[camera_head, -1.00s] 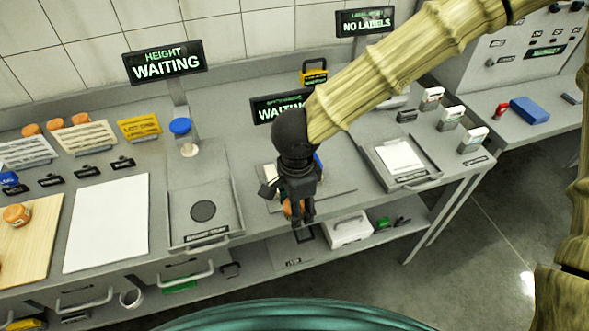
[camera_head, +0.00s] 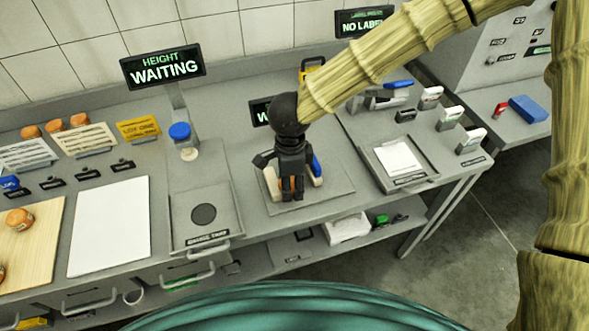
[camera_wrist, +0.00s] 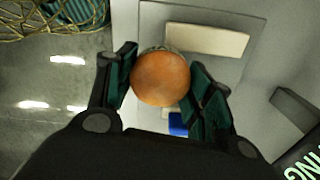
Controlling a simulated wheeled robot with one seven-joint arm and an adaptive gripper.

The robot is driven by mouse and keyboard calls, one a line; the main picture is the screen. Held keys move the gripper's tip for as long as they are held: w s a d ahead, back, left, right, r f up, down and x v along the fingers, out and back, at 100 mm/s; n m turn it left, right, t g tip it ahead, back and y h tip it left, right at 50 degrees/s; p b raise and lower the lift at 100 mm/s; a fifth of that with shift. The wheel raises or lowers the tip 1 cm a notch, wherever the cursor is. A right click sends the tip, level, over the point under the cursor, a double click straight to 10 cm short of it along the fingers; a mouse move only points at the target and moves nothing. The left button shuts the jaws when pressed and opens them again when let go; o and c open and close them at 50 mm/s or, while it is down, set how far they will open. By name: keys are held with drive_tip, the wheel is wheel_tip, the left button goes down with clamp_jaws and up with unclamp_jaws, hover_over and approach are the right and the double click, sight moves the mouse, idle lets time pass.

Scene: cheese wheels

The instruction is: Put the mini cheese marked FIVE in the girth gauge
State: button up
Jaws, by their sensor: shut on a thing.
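My gripper (camera_head: 291,192) is shut on a small orange mini cheese (camera_wrist: 160,79), which sits between both fingers in the wrist view. Its marking does not show from this side. In the head view the cheese is mostly hidden behind the fingers. The girth gauge (camera_head: 330,200) is a flat grey plate with a cream block (camera_head: 271,182) on its left and a cream block with a blue part (camera_head: 317,167) on its right. My gripper holds the cheese between these blocks. I cannot tell whether the cheese touches the plate.
A height station with a dark disc (camera_head: 203,214) stands to the left, below a "WAITING" sign (camera_head: 163,66). A tray with white paper (camera_head: 399,157) is to the right. More orange cheeses (camera_head: 54,126) stand at the far left. A white sheet (camera_head: 112,225) lies clear.

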drive_tip(key=w, duration=0.1)
drive_tip(key=w+p, duration=0.1)
drive_tip(key=w, duration=0.1)
drive_tip(key=w+d, duration=0.1)
drive_tip(key=w, duration=0.1)
drive_tip(key=shift+w+f, duration=0.2)
drive_tip(key=shift+w, duration=0.05)
drive_tip(key=shift+w+f+p, duration=0.1)
drive_tip(key=shift+f+p, duration=0.9)
drive_tip(key=shift+f, duration=0.85)
drive_tip(key=o, duration=1.1)
drive_tip(key=shift+f, duration=0.1)
drive_tip(key=shift+c, duration=0.2)
wheel_tip(320, 180, up, 12)
drive_tip(key=b, duration=0.2)
